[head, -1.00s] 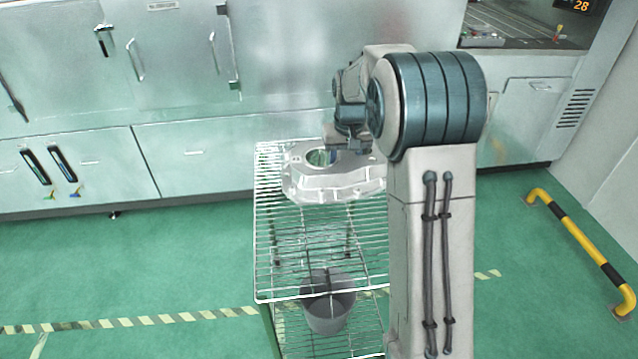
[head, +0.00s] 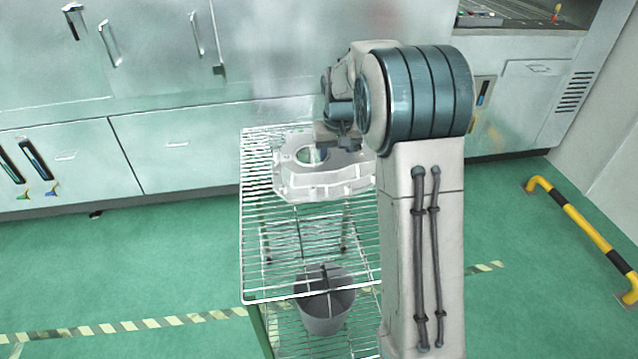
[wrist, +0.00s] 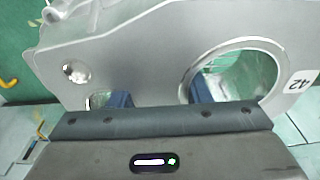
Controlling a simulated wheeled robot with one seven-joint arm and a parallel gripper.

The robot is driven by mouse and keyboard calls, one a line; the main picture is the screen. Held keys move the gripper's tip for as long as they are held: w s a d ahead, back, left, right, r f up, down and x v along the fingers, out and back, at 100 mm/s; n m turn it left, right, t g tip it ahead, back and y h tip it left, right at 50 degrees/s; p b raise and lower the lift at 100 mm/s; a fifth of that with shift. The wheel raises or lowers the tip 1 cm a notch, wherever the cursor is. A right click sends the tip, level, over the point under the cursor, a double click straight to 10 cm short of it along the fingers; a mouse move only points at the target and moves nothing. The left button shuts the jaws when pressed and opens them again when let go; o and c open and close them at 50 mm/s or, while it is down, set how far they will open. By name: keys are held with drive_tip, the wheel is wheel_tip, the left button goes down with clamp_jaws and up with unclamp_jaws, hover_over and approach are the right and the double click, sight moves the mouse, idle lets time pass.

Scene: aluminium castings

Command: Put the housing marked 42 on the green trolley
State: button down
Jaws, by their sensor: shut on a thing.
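The housing marked 42 (head: 330,183) is a pale aluminium casting with a round opening. In the head view it is at the far end of a wire-shelf trolley (head: 300,268) with green legs; whether it rests on the wires or hangs just above them I cannot tell. My gripper (head: 338,138) is shut on the housing at its far side. In the wrist view the housing (wrist: 150,50) fills the picture above the gripper body, with the label 42 at the right. Blue finger parts show through its openings. My arm hides the trolley's right side.
A grey bucket (head: 325,303) stands on the trolley's lower shelf. Steel cabinets (head: 180,150) line the wall behind. A yellow and black barrier (head: 580,225) is on the floor at the right. The near part of the top shelf is bare.

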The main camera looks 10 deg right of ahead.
drive_tip(key=s+f, duration=0.2)
drive_tip(key=s, duration=0.1)
drive_tip(key=s+f+p, duration=0.1)
drive_tip(key=s+f, duration=0.1)
drive_tip(key=s, duration=0.2)
drive_tip(key=s+f, duration=0.2)
drive_tip(key=s, duration=0.2)
drive_tip(key=shift+s+a+f, duration=0.2)
drive_tip(key=shift+a+f, duration=0.15)
drive_tip(key=shift+f+p, duration=0.45)
drive_tip(key=shift+f, duration=1.6)
drive_tip(key=c, duration=0.8)
unclamp_jaws()
drive_tip(key=shift+s+f, duration=0.1)
drive_tip(key=shift+f, duration=0.05)
drive_tip(key=shift+o, duration=0.2)
wheel_tip(320, 180, up, 12)
drive_tip(key=s, duration=0.2)
drive_tip(key=s+r, duration=0.3)
drive_tip(key=s, duration=0.6)
drive_tip(key=s+r+t, duration=0.1)
drive_tip(key=s+r, duration=0.2)
drive_tip(key=s, duration=0.6)
drive_tip(key=shift+a+t+b, duration=0.3)
drive_tip(key=shift+a, duration=0.15)
